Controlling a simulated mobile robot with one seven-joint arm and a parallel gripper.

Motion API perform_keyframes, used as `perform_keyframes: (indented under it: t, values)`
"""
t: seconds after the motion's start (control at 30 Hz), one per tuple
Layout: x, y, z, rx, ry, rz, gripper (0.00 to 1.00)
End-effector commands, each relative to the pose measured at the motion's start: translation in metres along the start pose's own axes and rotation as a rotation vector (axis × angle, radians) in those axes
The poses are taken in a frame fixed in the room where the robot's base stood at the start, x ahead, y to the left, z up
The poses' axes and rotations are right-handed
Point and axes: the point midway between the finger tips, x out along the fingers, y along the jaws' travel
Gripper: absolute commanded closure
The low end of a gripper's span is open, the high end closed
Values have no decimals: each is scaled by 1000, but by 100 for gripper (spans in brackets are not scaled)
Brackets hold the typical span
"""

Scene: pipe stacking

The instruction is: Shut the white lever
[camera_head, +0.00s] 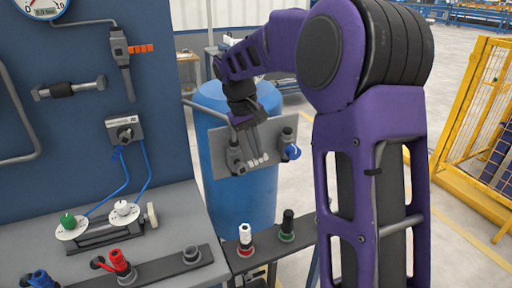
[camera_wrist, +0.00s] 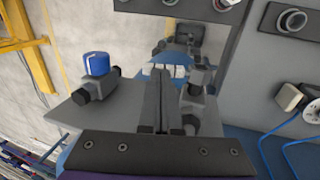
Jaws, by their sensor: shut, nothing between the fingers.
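The white lever seems to be the white knob (camera_head: 123,208) on a round white disc on the bench at left. A white-topped fitting (camera_head: 245,232) on the front rail is also white, so I cannot be fully sure which is the lever. My gripper (camera_head: 238,124) is shut and empty, high in front of a grey plate (camera_head: 215,138), right of and apart from the knob. In the wrist view its fingers (camera_wrist: 161,82) stand together in front of the plate, between a blue-capped valve (camera_wrist: 96,64) and a grey fitting (camera_wrist: 197,96).
A green knob (camera_head: 68,221) sits left of the white one. Red (camera_head: 118,262) and blue (camera_head: 40,279) fittings stand on the front rail. A blue tank (camera_head: 246,200) stands behind the plate. The blue panel (camera_head: 80,125) rises behind the bench. A yellow cage (camera_head: 475,125) is at far right.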

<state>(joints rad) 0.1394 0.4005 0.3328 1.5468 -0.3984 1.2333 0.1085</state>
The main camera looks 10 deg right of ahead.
Motion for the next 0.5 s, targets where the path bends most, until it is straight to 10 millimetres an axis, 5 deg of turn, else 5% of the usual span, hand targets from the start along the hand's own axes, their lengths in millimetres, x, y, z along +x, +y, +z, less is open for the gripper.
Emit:
perform_keyframes:
  t: [0.5]
  values:
    - [17,9,0,0,0,-139,100]
